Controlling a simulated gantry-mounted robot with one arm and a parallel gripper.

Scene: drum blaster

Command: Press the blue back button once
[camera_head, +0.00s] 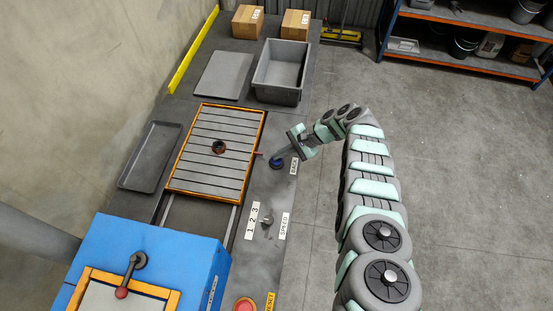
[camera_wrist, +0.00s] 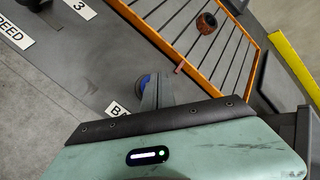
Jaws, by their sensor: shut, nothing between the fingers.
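The blue back button (camera_head: 276,163) sits on the grey table beside the "BACK" label (camera_head: 294,166). In the wrist view, the blue button (camera_wrist: 142,83) shows partly, with my fingers covering much of it. My gripper (camera_head: 283,154) is shut and empty, with its fingertips at the button. The fingers also show in the wrist view (camera_wrist: 157,80), overlapping the button's edge. I cannot tell whether they touch it.
An orange-framed slatted bed (camera_head: 205,160) with a brown round part (camera_head: 219,147) lies left of the button. A speed knob (camera_head: 266,220) and a red button (camera_head: 244,305) are nearer the front. A grey bin (camera_head: 280,95) stands at the back.

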